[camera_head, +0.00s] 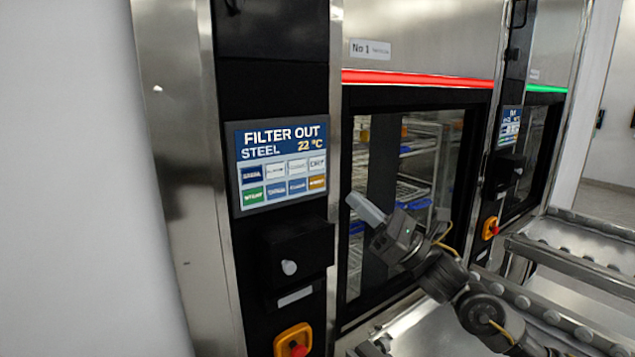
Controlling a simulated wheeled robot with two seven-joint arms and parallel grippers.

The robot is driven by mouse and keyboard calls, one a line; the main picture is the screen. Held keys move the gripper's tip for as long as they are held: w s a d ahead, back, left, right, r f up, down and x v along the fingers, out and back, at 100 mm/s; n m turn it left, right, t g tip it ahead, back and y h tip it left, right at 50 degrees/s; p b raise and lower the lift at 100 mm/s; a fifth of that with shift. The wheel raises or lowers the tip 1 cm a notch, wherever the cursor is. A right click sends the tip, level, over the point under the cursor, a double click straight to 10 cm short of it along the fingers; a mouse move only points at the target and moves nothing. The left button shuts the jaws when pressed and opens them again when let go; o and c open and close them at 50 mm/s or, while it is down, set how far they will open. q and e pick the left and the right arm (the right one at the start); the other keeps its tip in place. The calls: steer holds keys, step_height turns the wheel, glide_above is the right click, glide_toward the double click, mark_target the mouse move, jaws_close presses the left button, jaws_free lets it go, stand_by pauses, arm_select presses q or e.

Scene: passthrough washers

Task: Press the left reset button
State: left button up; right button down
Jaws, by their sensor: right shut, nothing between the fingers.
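Lower on that panel is a red button (298,349) on an orange-yellow housing, cut by the bottom edge. I see no readable label saying which is the reset button. My right gripper (356,202) is shut and empty, in front of the washer's glass door and to the right of the panel, apart from both buttons in the picture. Its fingers point up and left. My left gripper is out of view.
The screen (281,164) reads "FILTER OUT, STEEL, 22 °C". A red light strip (415,79) runs above the glass door. A second washer at right has a green strip (546,89) and its own red button (493,229). Metal roller conveyors (580,258) fill the lower right.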

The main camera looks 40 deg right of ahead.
mark_target(317, 182)
steer(key=w+p, duration=0.1)
steer(key=w, duration=0.8)
steer(key=shift+d, duration=0.15)
stand_by(2.0)
steer(key=shift+w, duration=0.4)
